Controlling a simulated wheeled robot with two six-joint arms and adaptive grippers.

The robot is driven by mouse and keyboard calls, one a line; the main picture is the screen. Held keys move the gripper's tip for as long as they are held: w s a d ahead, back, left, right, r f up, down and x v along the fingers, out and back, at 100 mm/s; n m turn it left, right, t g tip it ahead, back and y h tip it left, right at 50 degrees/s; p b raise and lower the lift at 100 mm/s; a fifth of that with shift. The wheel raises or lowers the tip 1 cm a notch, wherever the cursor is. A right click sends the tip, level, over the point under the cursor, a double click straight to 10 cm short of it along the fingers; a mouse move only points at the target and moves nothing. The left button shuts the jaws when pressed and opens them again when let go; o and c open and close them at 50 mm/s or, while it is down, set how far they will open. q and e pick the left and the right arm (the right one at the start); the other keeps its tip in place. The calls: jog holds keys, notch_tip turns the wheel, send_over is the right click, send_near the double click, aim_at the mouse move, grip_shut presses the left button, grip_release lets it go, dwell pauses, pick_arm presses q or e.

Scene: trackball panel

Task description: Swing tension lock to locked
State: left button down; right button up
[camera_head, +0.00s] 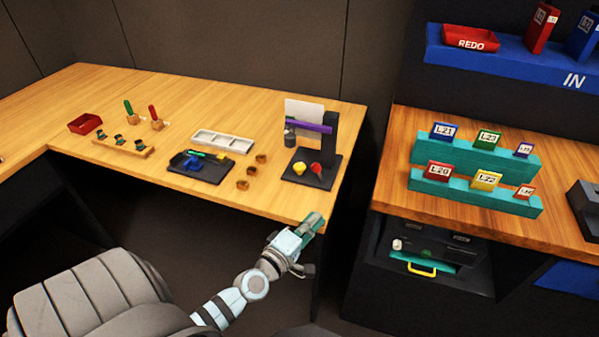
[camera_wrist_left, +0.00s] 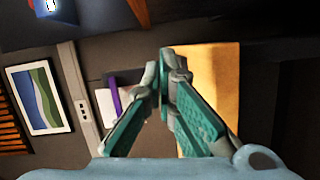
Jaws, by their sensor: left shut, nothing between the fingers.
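A dark unit (camera_head: 376,256) sits under the right-hand desk. It has a teal strip (camera_head: 412,254), a yellow handle (camera_head: 421,269), a pale knob (camera_head: 397,244) and a small green part (camera_head: 427,253). I cannot pick out a tension lock or its position at this size. My left gripper (camera_head: 314,221) is shut and empty, in front of the wooden table's right front corner and left of the unit, apart from it. In the left wrist view its teal fingers (camera_wrist_left: 166,58) meet at the tips. My right gripper is not in view.
A dark stand (camera_head: 331,135) with a purple bar (camera_head: 314,127) stands on the left wooden table (camera_head: 220,90), near my left gripper. Teal racks of labelled cards (camera_head: 452,197) stand on the right desk (camera_head: 400,135). A dark gap separates the desks.

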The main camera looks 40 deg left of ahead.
aim_at(320, 174)
pick_arm(q)
jog(key=a+n+y, duration=0.2)
jog(key=a+n, duration=0.1)
jog(key=a, duration=0.1)
jog(key=a+n+g+y, duration=0.1)
jog(key=a+n+y, duration=0.4)
jog(key=a+n, duration=0.1)
jog(key=a, duration=0.1)
jog(key=shift+s+a+f+n+g, duration=0.2)
jog(key=shift+s+a+n+g, duration=0.1)
jog(key=shift+a+n, duration=0.1)
jog(key=shift+d, duration=0.2)
jog(key=b+x, duration=0.3)
jog(key=x, duration=0.7)
jog(key=shift+w+a, duration=0.1)
jog(key=shift+a, duration=0.05)
jog(key=shift+w+d+r+p, duration=0.2)
jog(key=shift+w+d+r, duration=0.05)
jog(key=shift+w+d, duration=0.25)
jog(key=shift+w+d+r+p, duration=0.25)
jog(key=shift+w+d, duration=0.1)
jog(key=shift+d, duration=0.2)
jog(key=shift+w+d+r, duration=0.2)
jog(key=shift+w+d, duration=0.15)
jog(key=shift+d, duration=0.15)
jog(key=shift+d+r+m+p, duration=0.1)
jog(key=shift+r+m+p, duration=0.1)
jog(key=shift+m+p, duration=0.2)
